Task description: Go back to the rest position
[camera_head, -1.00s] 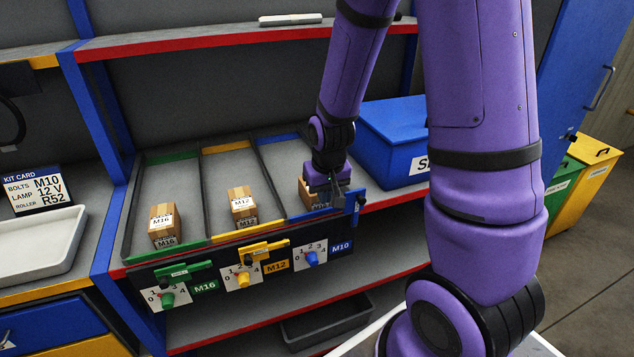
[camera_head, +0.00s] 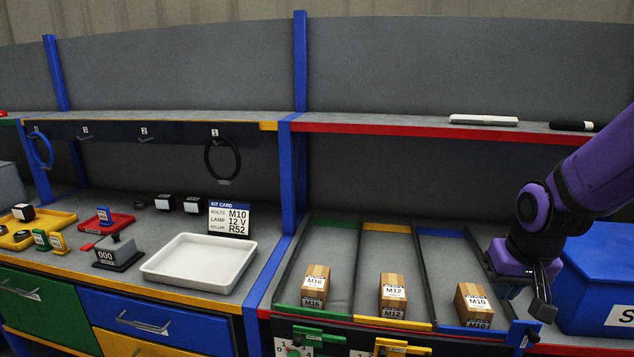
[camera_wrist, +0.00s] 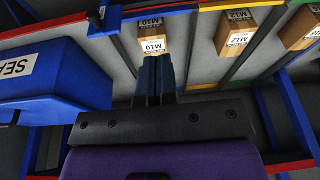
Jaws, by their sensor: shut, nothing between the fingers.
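My purple arm reaches in from the right in the head view. My gripper (camera_head: 543,300) points down just right of the M10 box (camera_head: 474,305), by the right front of the blue-edged lane. Its fingers are together and empty. In the wrist view the dark fingers (camera_wrist: 158,78) lie side by side, and the M10 box (camera_wrist: 151,36) shows just past their tips. I cannot tell whether the fingers touch it. The M12 box (camera_head: 393,296) and M16 box (camera_head: 315,287) stand at the front of their own lanes.
A blue bin (camera_head: 600,270) stands close to the right of my gripper. Shelf dividers and a red-edged upper shelf (camera_head: 400,130) surround the lanes. A white tray (camera_head: 200,262) and a kit card (camera_head: 229,219) are on the left bench. The space before the back panel is open.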

